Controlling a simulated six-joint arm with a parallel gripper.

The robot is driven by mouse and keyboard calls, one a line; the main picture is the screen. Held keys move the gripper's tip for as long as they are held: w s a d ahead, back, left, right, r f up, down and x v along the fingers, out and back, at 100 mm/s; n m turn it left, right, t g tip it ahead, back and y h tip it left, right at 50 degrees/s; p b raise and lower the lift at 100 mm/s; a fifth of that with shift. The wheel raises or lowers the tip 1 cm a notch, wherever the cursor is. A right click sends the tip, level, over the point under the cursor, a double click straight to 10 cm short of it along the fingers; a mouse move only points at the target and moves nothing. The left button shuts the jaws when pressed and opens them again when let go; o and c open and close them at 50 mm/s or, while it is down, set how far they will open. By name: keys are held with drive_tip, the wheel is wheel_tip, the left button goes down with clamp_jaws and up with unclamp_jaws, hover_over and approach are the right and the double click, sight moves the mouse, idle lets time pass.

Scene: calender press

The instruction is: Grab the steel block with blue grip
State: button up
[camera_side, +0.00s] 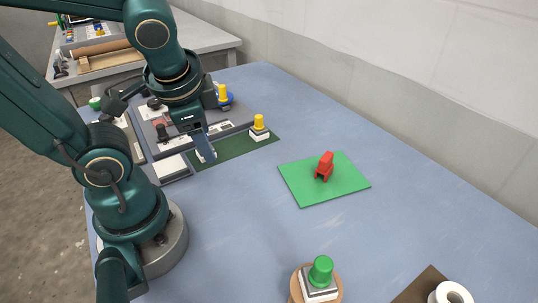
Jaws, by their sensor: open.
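My gripper (207,151) points down at the left end of a dark green strip (232,147). Its blue-grey fingers are seen nearly edge-on, and I take them as open. A small pale block (201,156) shows just behind and beside the fingertips on the strip. Its grip is hidden by the fingers, so I cannot tell its colour or whether the fingers are around it or only in front. A pale block with a yellow grip (259,127) stands upright at the right end of the same strip. A steel block with a green grip (321,277) stands on a round wooden piece in front.
A red clip-like object (324,166) stands on a bright green mat (305,192). A grey panel (160,139) with knobs lies behind the strip, with a yellow-and-blue item (224,97) on it. A white roll (451,293) sits at bottom right.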

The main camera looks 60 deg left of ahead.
drive_tip(key=w+a+f+m+g+y, duration=0.1)
drive_tip(key=a+f+m+y, duration=0.2)
drive_tip(key=m, duration=0.1)
drive_tip(key=w+a+f+m+g+y, duration=0.1)
drive_tip(key=w+a+f+m+y, duration=0.1)
drive_tip(key=m, duration=0.3)
drive_tip(key=w+a+f+m+y, duration=0.1)
drive_tip(key=a+f+m+y, duration=0.2)
drive_tip(key=a+m+y, duration=0.1)
drive_tip(key=shift+w+a+f+m+g+y, duration=0.2)
drive_tip(key=shift+a+f+m+g+y, duration=0.2)
drive_tip(key=shift+m, duration=0.3)
drive_tip(key=shift+s+f+m, duration=0.25)
drive_tip(key=shift+f+m, duration=0.05)
drive_tip(key=shift+f, duration=0.1)
drive_tip(key=shift+x, duration=2.5)
clamp_jaws()
